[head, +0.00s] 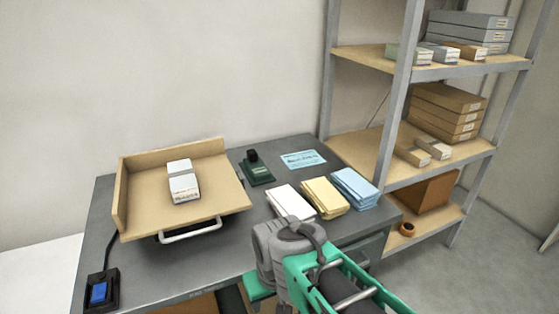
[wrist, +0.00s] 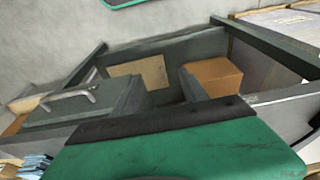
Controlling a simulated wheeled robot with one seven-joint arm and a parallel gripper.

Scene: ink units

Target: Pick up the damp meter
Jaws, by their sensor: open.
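I cannot make out for sure which thing is the damp meter. A small dark green device with a black knob (head: 257,168) stands on the grey desk (head: 225,258), behind the paper stacks. A white and grey labelled block (head: 183,184) lies on a tilted tan tray (head: 217,184) to its left. My gripper is open in the wrist view (wrist: 140,60), with one green jaw broad at the bottom and the other just showing at the top edge. Nothing shows between the jaws. In the head view my arm hides the desk's front right.
White (head: 289,202), yellow (head: 323,197) and blue (head: 354,187) paper stacks lie on the desk's right. A blue switch (head: 99,292) sits at its front left. A metal shelf (head: 400,110) with boxes stands at the right. The wrist view shows an open drawer or compartment with a brown box (wrist: 212,76).

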